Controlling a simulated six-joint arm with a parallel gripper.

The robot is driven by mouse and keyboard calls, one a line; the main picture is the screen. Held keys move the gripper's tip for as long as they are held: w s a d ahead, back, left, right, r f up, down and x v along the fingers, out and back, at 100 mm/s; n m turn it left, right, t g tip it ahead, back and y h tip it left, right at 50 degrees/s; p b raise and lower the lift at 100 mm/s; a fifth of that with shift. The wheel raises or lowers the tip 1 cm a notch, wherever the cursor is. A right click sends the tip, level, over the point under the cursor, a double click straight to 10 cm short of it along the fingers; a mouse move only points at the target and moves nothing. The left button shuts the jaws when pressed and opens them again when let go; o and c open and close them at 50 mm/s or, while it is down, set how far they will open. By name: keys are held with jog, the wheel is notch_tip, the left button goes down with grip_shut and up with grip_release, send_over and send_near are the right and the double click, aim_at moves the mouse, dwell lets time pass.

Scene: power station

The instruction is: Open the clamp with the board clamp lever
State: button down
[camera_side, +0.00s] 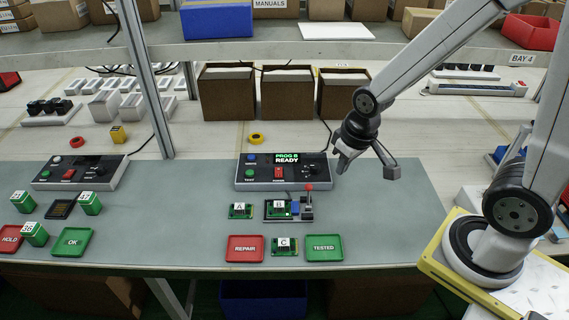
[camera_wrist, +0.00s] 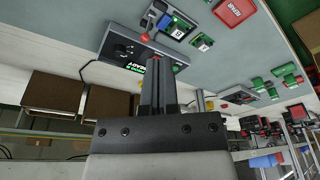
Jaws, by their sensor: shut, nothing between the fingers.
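The board clamp lever (camera_side: 309,188) has a red knob and stands up at the right side of the clamp fixture (camera_side: 307,213). Green board B (camera_side: 280,208) sits in that fixture. The red knob also shows in the wrist view (camera_wrist: 145,38), just beyond my fingertips. My gripper (camera_side: 342,165) is in the air above and right of the lever, near the right end of the programmer console (camera_side: 281,171), apart from the lever. In the wrist view my gripper's fingers (camera_wrist: 158,62) are together and empty. They partly hide the console.
Board A (camera_side: 240,211) lies left of the clamp and board C (camera_side: 284,246) in front of it, between the red REPAIR tray (camera_side: 245,248) and green TESTED tray (camera_side: 324,248). The console's screen reads PROG B READY. The mat right of the lever is clear.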

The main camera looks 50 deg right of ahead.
jog(key=w+d+f+m+g, duration=0.1)
jog(key=w+d+f+m, duration=0.2)
jog(key=w, duration=0.5)
jog(key=m+g+y, duration=0.1)
jog(key=m+g, duration=0.1)
jog(key=m, duration=0.1)
send_over(308, 196)
jog(key=w+d, duration=0.3)
notch_tip(308, 196, down, 5)
jog(key=shift+w+d+f+m, duration=0.3)
jog(key=shift+w+d+f, duration=0.05)
jog(key=shift+d+f, duration=0.3)
jog(key=shift+f, duration=0.1)
jog(key=shift+s+a+f, duration=0.1)
jog(key=shift+a+f, duration=0.15)
jog(key=shift+f, duration=1.35)
jog(key=shift+s+a+f, duration=0.1)
jog(key=shift+a+f, duration=0.1)
jog(key=shift+f, duration=1.45)
jog(key=shift+s+a+f, duration=0.1)
jog(key=shift+a+f, duration=0.15)
jog(key=shift+f, duration=1.35)
